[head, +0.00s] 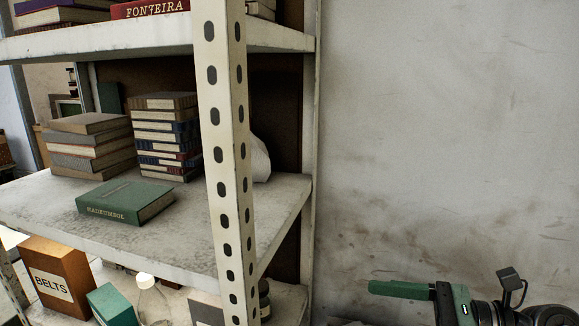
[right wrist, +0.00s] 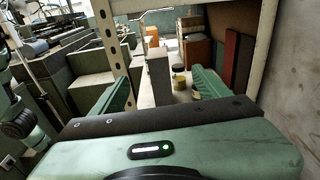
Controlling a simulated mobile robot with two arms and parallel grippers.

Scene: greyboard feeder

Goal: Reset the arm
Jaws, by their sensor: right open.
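My right gripper (head: 388,289) is at the lower right of the head view, in front of the bare wall and to the right of the shelf rack. Its green fingers point left, toward the rack. In the right wrist view the two green fingers of this gripper (right wrist: 158,80) stand wide apart, with nothing held between them. A shelf with goods shows beyond the fingers. My left gripper is in neither view.
A metal shelf post (head: 222,150) stands close to the right gripper's left. The middle shelf holds a green book (head: 125,202) and book stacks (head: 166,140). Below are a BELTS box (head: 57,278) and a teal box (head: 112,305). The wall (head: 450,130) bounds the right side.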

